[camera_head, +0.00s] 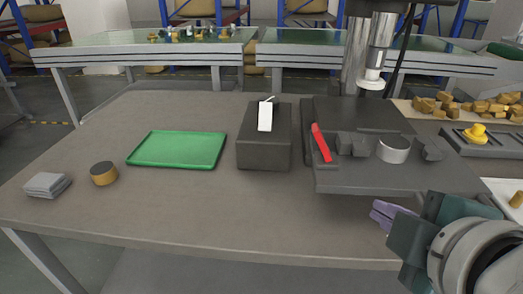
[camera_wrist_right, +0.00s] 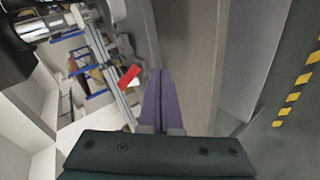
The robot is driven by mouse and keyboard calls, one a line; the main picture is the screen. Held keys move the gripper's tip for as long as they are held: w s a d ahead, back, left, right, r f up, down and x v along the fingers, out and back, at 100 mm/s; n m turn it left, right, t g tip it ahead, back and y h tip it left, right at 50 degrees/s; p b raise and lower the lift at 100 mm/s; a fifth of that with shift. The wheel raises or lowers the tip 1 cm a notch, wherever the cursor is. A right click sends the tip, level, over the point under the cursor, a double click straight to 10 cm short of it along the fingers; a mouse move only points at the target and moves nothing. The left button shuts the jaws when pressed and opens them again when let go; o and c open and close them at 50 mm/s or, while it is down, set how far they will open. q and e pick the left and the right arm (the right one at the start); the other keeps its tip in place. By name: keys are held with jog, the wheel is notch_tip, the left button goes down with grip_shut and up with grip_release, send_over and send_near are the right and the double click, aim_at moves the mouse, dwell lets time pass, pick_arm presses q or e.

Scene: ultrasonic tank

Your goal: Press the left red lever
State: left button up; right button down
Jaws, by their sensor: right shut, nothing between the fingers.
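A red lever (camera_head: 321,143) stands tilted at the left side of a dark grey machine fixture (camera_head: 400,180) on the table. It is the only red lever I can make out in the head view. In the right wrist view a red bar (camera_wrist_right: 129,75) shows just left of the fingertips. My right gripper (camera_head: 378,212), with purple fingers, is at the front edge of the fixture, to the right of and nearer than the lever, apart from it. The right wrist view shows its fingers (camera_wrist_right: 160,74) shut together and empty. My left gripper is not in view.
A dark box (camera_head: 263,153) with a white switch (camera_head: 265,116) stands left of the lever. A green tray (camera_head: 178,149), a round gold-and-dark piece (camera_head: 104,173) and a grey cloth stack (camera_head: 47,185) lie further left. A metal column (camera_head: 357,55) rises behind the fixture. The front table is clear.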

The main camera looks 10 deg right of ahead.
aim_at(322, 143)
pick_arm(q)
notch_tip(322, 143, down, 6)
jog(key=b, duration=0.4)
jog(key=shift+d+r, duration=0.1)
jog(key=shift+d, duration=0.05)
pick_arm(e)
jog(key=w+a+n+t+y, duration=0.2)
jog(key=w+a+n+t, duration=0.3)
jog(key=n, duration=0.6)
jog(key=shift+w+a+f, duration=0.15)
jog(key=shift+w+a, duration=0.55)
jog(key=shift+a, duration=0.25)
jog(key=shift+w, duration=0.1)
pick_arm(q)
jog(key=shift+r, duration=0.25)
pick_arm(e)
jog(key=w+d, duration=0.3)
jog(key=w, duration=0.5)
jog(key=shift+w, duration=0.3)
jog(key=shift+d, duration=0.15)
